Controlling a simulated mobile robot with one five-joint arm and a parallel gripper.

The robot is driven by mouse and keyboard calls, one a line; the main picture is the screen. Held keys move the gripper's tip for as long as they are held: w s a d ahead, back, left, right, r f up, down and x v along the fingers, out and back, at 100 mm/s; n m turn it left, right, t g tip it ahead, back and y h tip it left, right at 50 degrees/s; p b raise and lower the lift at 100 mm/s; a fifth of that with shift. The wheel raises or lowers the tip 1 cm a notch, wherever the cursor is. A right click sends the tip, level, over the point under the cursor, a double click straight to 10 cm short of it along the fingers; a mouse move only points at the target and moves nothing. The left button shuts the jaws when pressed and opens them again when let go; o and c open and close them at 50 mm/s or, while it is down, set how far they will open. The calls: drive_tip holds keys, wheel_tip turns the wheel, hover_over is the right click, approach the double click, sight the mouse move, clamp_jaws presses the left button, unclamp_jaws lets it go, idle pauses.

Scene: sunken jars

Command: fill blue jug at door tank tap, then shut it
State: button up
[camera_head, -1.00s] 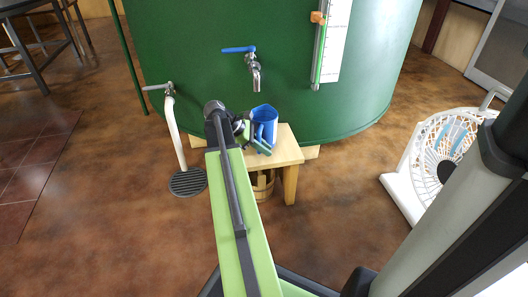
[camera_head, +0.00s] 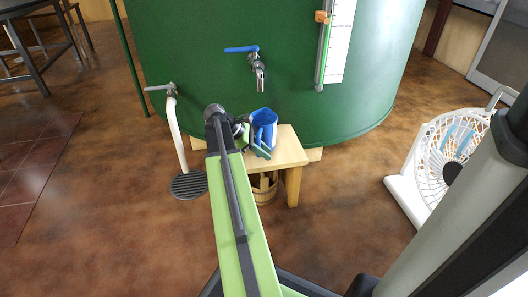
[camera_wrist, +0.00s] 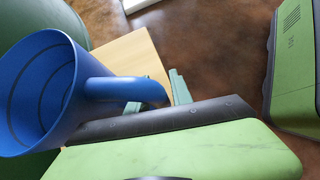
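The blue jug (camera_head: 264,128) is upright over the small wooden stool, in front of and below the blue-handled tap (camera_head: 258,70) on the green tank (camera_head: 200,60). I cannot tell whether its base touches the stool. The tap's blue lever points left, and no stream shows under the spout. My gripper (camera_head: 256,148) is at the jug's handle. In the wrist view, the jug (camera_wrist: 40,90) fills the left side, with its handle between the fingers of my gripper (camera_wrist: 158,98). The visible inside shows dark rings and no clear water; its bottom is hidden.
The wooden stool (camera_head: 288,155) has a wooden bucket (camera_head: 264,190) under it. A second tap with a white pipe (camera_head: 178,135) stands left over a round drain (camera_head: 188,185). A gauge (camera_head: 332,45) hangs on the tank. A white fan (camera_head: 445,155) stands right.

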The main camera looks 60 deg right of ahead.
drive_tip(key=shift+o, duration=1.3)
drive_tip(key=shift+r, duration=0.1)
drive_tip(key=p+v, duration=1.2)
drive_tip(key=v, duration=0.5)
drive_tip(key=shift+o, duration=0.3)
drive_tip(key=shift+a+r, duration=0.1)
